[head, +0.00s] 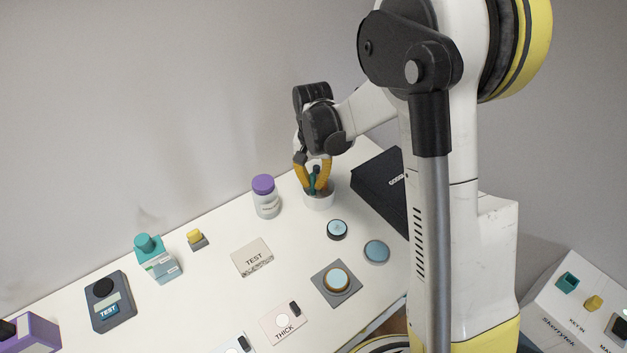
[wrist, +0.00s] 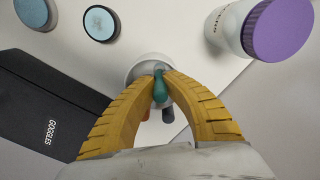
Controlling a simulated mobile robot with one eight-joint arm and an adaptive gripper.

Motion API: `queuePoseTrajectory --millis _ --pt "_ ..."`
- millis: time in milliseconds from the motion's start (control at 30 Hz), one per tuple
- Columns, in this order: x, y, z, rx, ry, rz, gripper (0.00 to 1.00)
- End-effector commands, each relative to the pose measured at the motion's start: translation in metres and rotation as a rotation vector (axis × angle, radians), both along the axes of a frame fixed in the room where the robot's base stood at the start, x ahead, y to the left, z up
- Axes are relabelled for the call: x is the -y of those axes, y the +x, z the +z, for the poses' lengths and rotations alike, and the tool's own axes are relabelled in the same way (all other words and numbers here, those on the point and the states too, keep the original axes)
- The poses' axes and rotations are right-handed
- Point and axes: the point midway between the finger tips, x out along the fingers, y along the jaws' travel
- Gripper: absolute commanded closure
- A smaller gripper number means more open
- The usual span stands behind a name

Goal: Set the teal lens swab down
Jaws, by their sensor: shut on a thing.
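The teal lens swab (head: 312,183) is between the yellow fingers of my gripper (head: 315,179), which are shut on it. It stands roughly upright at the mouth of a white cup (head: 319,202). In the wrist view the swab (wrist: 160,88) shows between the fingertips of my gripper (wrist: 161,82), over the cup (wrist: 144,64). A dark-tipped item (wrist: 168,115) and a small orange one show beside it, partly hidden by my fingers. Whether the swab's lower end touches the cup's inside is hidden.
A purple-lidded white jar (head: 265,198) stands left of the cup, and a black goggles case (head: 380,182) lies right of it. Two round blue-topped discs (head: 337,229) (head: 376,251) lie in front.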

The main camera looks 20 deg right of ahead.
Motion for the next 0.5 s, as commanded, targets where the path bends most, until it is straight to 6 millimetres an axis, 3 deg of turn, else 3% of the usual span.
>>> queuePoseTrajectory --millis 267,367,500 --pt "0.0001 0.0 -0.0081 0.0 0.0 0.0 1.0" --pt "0.0001 0.0 -0.0074 0.0 0.0 0.0 0.7" --pt "0.0001 0.0 -0.0072 0.0 0.0 0.0 0.7"
